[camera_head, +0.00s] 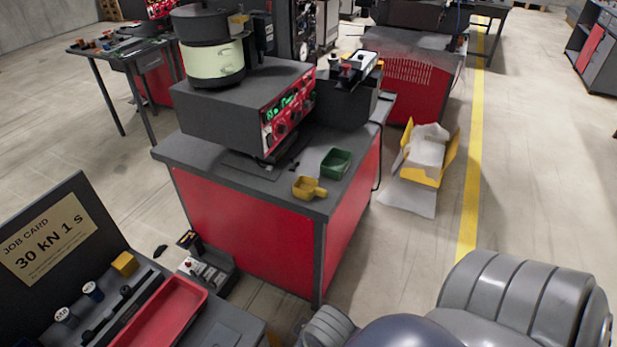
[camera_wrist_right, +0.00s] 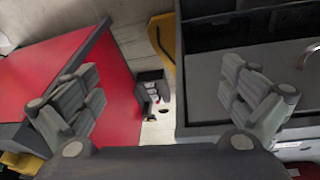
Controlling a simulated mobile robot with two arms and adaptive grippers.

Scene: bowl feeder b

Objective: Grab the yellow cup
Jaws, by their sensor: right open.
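The yellow cup (camera_head: 306,187) has a short handle on its right side. It stands upright near the front right corner of the dark top of a red-sided workbench (camera_head: 190,155) in the head view. I cannot make out the yellow cup for certain in that view. My left gripper is not in view.
A dark machine with a red control panel (camera_head: 289,107) stands behind the cups. A job card panel (camera_head: 48,238) and a red tray (camera_head: 160,315) are at the lower left. A yellow crate (camera_head: 428,156) sits on the floor.

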